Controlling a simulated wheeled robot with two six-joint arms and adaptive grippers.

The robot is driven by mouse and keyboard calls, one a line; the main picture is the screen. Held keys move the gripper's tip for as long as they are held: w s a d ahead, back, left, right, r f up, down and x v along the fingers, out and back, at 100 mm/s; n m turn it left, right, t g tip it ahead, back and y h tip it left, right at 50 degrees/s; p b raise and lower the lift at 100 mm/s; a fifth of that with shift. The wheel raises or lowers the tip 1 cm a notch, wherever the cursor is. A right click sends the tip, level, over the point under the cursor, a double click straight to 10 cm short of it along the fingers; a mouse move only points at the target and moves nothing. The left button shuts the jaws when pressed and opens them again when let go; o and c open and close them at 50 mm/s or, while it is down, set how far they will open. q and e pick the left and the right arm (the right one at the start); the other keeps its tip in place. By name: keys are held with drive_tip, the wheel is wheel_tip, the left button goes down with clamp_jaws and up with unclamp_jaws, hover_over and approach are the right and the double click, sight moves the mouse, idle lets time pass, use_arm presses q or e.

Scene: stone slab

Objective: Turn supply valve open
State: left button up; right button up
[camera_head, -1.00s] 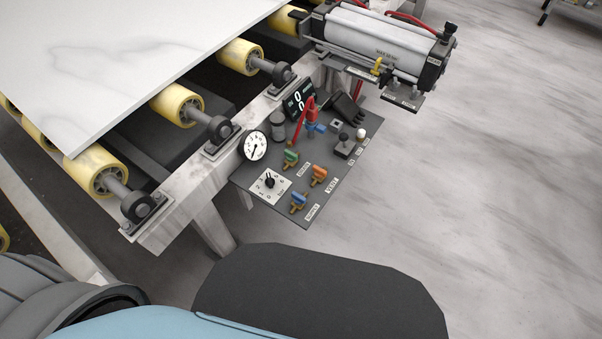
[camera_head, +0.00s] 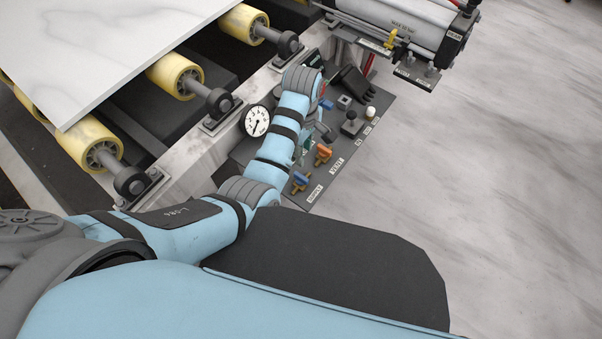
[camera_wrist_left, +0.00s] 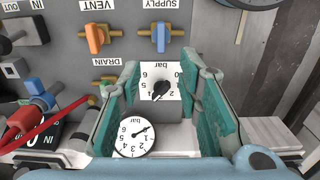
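The supply valve (camera_head: 300,181) has a blue handle on a brass-coloured body near the front edge of the grey control panel, beside its SUPPLY label. It also shows in the left wrist view (camera_wrist_left: 160,34), beyond the fingertips. My left gripper (camera_wrist_left: 162,78) is open and empty, with teal finger pads apart. The regulator knob (camera_wrist_left: 160,91) on its bar scale appears between the fingers, with no visible grip on it. In the head view my arm hides most of the left gripper (camera_head: 304,148). My right gripper is not in view.
The orange vent valve (camera_head: 323,154) stands just behind the supply valve. A pressure gauge (camera_head: 255,121) is left of my forearm. Open floor lies right of the panel.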

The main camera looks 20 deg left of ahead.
sight(301, 176)
use_arm(q)
wheel_tip(301, 176, down, 13)
drive_tip(key=b, duration=0.5)
drive_tip(key=shift+s+a+f, duration=0.1)
drive_tip(key=shift+f, duration=0.05)
drive_tip(key=shift+c, duration=0.4)
clamp_jaws()
